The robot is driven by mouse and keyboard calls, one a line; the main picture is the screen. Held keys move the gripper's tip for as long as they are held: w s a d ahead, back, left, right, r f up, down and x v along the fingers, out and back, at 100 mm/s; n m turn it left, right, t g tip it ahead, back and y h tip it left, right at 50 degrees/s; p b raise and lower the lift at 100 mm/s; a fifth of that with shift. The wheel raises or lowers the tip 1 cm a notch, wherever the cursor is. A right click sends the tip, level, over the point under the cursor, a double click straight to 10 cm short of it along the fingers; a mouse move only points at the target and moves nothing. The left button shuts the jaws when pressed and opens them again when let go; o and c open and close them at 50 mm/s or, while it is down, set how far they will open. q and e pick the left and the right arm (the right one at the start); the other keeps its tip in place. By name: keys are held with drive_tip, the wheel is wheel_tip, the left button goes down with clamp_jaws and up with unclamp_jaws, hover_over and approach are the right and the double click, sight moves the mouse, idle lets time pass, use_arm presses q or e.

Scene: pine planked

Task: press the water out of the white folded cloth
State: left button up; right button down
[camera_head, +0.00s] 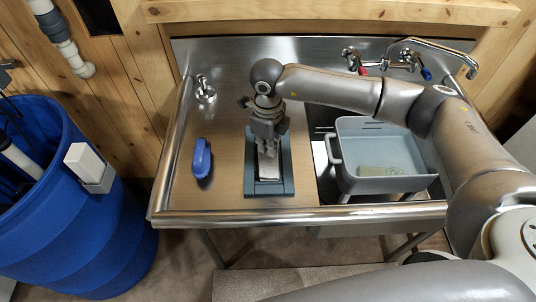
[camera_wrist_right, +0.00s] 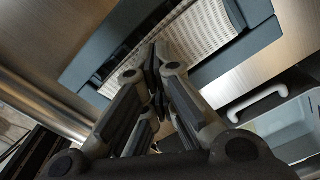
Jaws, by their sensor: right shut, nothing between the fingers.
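The white folded cloth (camera_head: 268,172) lies in a dark blue-grey rectangular tray (camera_head: 284,188) on the steel drainboard. My right gripper (camera_head: 268,151) points down over the tray and hides the back part of the cloth. In the right wrist view the cloth (camera_wrist_right: 205,32) shows a ribbed white weave inside the frame of the tray (camera_wrist_right: 243,47). There the right gripper (camera_wrist_right: 156,55) has its fingers together and empty, with the tips over the cloth. I cannot tell whether the tips touch it. My left gripper is not in view.
A blue oblong object (camera_head: 201,158) lies left of the tray, and a small metal fitting (camera_head: 204,90) stands behind it. A grey basin (camera_head: 365,128) with a greenish pad (camera_head: 381,171) sits at right, under my right arm. A faucet (camera_head: 440,46) is behind. A blue barrel (camera_head: 85,235) stands left.

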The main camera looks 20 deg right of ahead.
drive_tip(key=b, duration=0.3)
drive_tip(key=shift+s+f, duration=0.1)
drive_tip(key=shift+f, duration=0.1)
idle(2.8)
drive_tip(key=shift+r+p, duration=0.55)
drive_tip(key=shift+r, duration=0.3)
wheel_tip(320, 180, up, 7)
drive_tip(key=p, duration=0.3)
drive_tip(key=shift+f, duration=0.2)
